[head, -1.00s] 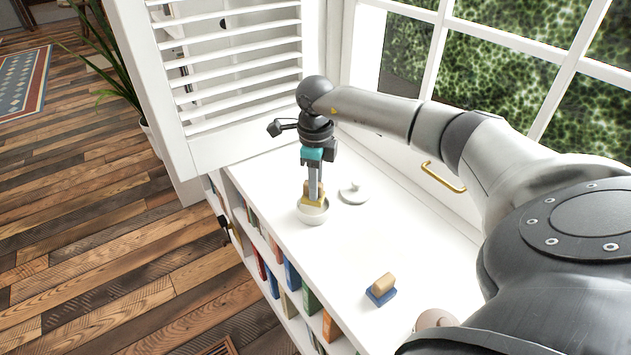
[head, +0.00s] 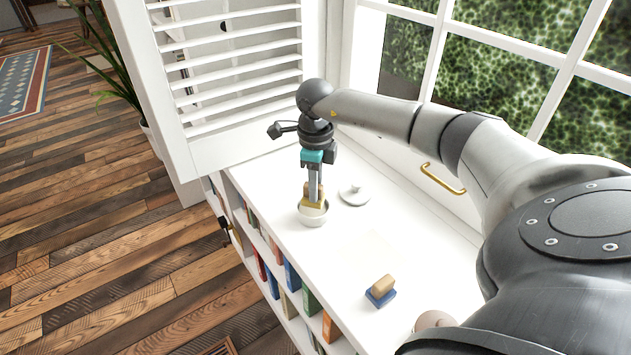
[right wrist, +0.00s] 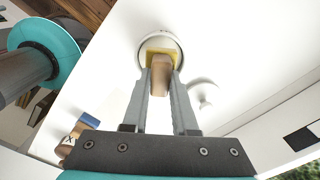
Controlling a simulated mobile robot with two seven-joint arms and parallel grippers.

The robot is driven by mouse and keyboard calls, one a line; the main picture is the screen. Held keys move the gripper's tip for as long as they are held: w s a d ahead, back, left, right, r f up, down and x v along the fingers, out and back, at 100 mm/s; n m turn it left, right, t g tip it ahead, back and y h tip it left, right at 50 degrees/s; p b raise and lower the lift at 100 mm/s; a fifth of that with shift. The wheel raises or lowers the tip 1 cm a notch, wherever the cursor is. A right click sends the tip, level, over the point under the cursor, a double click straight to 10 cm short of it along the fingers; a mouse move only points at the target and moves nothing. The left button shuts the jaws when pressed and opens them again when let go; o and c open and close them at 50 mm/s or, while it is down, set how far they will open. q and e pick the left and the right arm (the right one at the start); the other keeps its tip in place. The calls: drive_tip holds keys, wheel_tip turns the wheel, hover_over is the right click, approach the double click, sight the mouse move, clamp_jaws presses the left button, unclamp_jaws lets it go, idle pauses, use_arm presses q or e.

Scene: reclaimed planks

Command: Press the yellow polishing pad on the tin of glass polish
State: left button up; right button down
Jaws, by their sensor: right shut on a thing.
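The yellow polishing pad (head: 313,204) has a wooden grip block (right wrist: 161,77) on its back. My right gripper (head: 314,190) points down and is shut on the block. The tin of glass polish (head: 313,217) is a round, pale, open tin on the white top, directly under the pad. The pad sits at the tin's mouth; in the right wrist view its yellow edge (right wrist: 153,50) shows inside the tin's rim (right wrist: 148,40). Whether it touches the polish is hidden. My left gripper is not in view.
A white lid (head: 354,195) with a knob lies just right of the tin. A blue pad with a wooden grip (head: 381,291) stands nearer on the white shelf top (head: 270,205). A louvred shutter (head: 235,70) and the window bound the far side.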

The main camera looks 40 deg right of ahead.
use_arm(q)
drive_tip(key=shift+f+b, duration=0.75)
use_arm(e)
drive_tip(key=shift+f, duration=1.25)
idle(0.3)
idle(0.5)
drive_tip(key=shift+r, duration=0.1)
drive_tip(key=shift+r+p, duration=1.2)
drive_tip(key=shift+r, duration=0.1)
wheel_tip(320, 180, up, 2)
drive_tip(key=shift+r+p, duration=0.1)
drive_tip(key=shift+p, duration=0.9)
drive_tip(key=shift+r+p, duration=0.85)
drive_tip(key=shift+r, duration=0.1)
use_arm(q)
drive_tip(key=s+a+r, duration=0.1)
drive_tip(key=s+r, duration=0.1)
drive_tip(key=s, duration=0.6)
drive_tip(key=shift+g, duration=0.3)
use_arm(e)
drive_tip(key=shift+r, duration=0.1)
